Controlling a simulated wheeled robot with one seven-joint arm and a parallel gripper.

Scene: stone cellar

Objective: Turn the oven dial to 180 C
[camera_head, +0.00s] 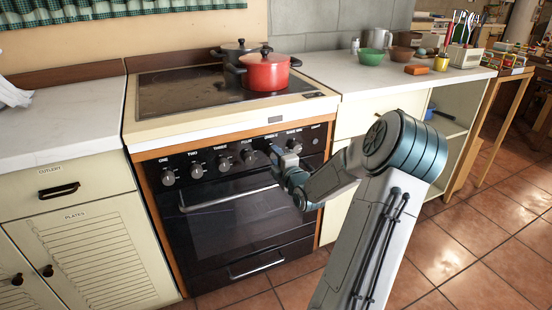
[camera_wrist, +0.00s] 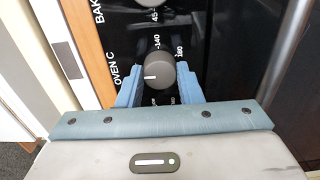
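The oven dial (camera_wrist: 157,72) is a dark round knob under the label "OVEN C" in the wrist view. Its white pointer line points left in that view, toward the label and away from the 180 mark (camera_wrist: 180,51). A 140 mark stands above the dial. My gripper (camera_wrist: 156,80) has its two blue fingers on either side of the dial, seemingly closed against it with no clear gap. In the head view my gripper (camera_head: 280,160) is at the oven's control panel, covering the dial.
The oven (camera_head: 235,215) has other knobs (camera_head: 196,168) left of my gripper, and one knob (camera_head: 304,138) right of it. A door handle (camera_head: 225,199) runs below. A red pot (camera_head: 266,73) stands on the hob. Tiled floor is open at the right.

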